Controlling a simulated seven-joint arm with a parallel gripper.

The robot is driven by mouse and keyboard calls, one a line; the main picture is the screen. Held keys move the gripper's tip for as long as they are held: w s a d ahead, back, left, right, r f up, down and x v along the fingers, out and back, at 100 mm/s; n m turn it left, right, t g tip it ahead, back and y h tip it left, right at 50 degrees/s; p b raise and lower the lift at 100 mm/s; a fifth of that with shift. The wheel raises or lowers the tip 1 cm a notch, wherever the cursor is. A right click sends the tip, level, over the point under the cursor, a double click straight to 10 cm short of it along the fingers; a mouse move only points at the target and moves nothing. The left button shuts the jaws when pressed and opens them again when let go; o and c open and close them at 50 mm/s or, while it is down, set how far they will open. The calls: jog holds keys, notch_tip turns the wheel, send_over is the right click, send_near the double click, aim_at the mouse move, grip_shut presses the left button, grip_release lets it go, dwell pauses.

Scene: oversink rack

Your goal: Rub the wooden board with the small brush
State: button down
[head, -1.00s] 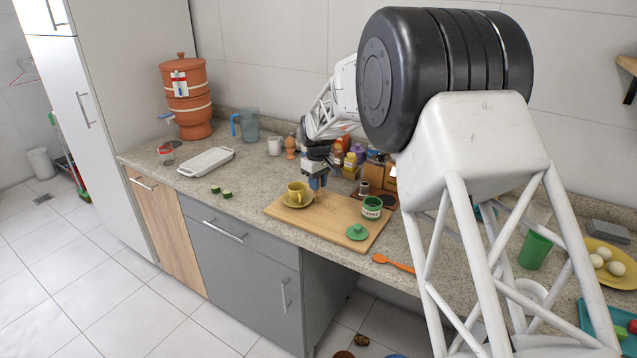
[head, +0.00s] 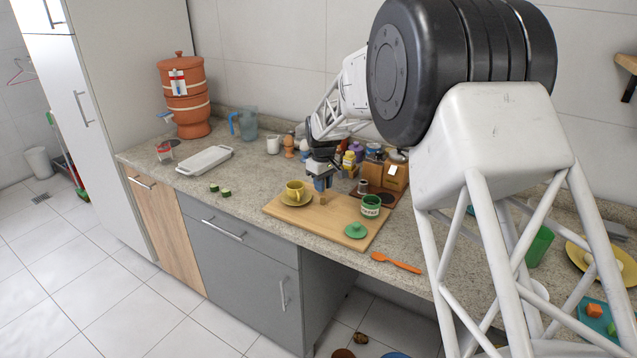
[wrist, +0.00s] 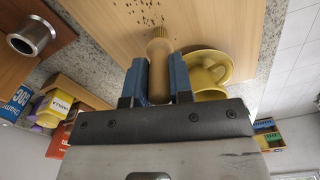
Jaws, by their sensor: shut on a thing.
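The wooden board (head: 335,222) lies flat on the counter; it also shows in the wrist view (wrist: 105,30). My gripper (head: 322,184) is over the board, right of the yellow cup. In the wrist view its blue fingers (wrist: 158,82) are shut on the small brush (wrist: 158,48), a pale wooden piece pointing away from the jaws. The brush shows below the fingers in the head view (head: 322,200). I cannot tell whether its end touches the board. Dark specks (wrist: 150,12) lie on the board near the brush's end.
A yellow cup (head: 295,190) on a saucer stands at the board's left end. A green-and-white tin (head: 370,206) and a green lid (head: 355,230) are on its right part. Jars and boxes (head: 395,175) stand behind. An orange spatula (head: 396,262) lies in front, to the right.

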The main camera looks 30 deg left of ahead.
jog(key=shift+d, duration=0.35)
jog(key=shift+d, duration=0.1)
jog(key=shift+d, duration=1.55)
jog(key=shift+d, duration=0.1)
jog(key=shift+d, duration=1.6)
jog(key=shift+s, duration=0.15)
jog(key=shift+s, duration=0.25)
jog(key=shift+a, duration=0.15)
